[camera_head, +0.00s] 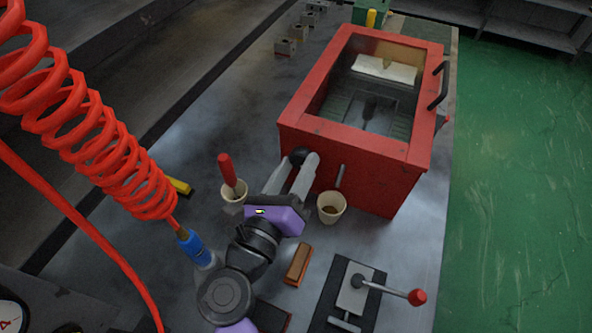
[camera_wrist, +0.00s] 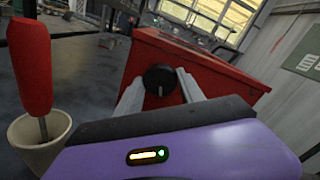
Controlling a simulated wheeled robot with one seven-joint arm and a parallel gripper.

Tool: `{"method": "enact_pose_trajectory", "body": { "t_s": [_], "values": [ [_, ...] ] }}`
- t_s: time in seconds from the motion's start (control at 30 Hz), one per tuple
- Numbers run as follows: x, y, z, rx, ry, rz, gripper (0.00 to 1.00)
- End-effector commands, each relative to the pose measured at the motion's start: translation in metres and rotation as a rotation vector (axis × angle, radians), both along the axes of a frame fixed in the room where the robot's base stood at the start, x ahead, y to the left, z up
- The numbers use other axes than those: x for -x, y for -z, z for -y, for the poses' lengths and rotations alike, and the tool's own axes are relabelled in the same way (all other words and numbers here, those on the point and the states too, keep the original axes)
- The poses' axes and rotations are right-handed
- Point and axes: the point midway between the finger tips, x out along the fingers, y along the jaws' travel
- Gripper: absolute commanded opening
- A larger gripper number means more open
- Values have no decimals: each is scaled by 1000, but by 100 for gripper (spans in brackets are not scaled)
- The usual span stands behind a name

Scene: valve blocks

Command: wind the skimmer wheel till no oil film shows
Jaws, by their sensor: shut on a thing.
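A red box (camera_head: 345,170) with a glass top stands on the bench; its front carries a small round black wheel (camera_head: 297,155). In the wrist view the wheel (camera_wrist: 158,76) shows a pale mark on its lower face. My gripper (camera_head: 301,162) has its two grey fingers on either side of the wheel, shut on it. Through the glass I see a dark ribbed inside, a pale block (camera_head: 384,69) and a small dark part; I cannot tell whether any oil film is there. A short grey spout (camera_head: 339,175) sticks out above a cup (camera_head: 331,208) with something brown in it.
A cup (camera_head: 233,193) with a red-handled tool (camera_head: 227,170) stands left of my gripper. A red coiled hose (camera_head: 90,125) hangs at the left. A brown block (camera_head: 298,265) and a lever clamp with red knob (camera_head: 416,297) lie in front. Small metal blocks line the back.

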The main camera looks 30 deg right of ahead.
Motion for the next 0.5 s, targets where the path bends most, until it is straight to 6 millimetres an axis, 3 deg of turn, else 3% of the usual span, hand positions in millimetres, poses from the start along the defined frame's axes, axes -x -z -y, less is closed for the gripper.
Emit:
{"method": "enact_pose_trajectory", "body": {
  "t_s": [0.5],
  "values": [
    [1, 4, 1, -130, 5, 170, 5]
  ]
}}
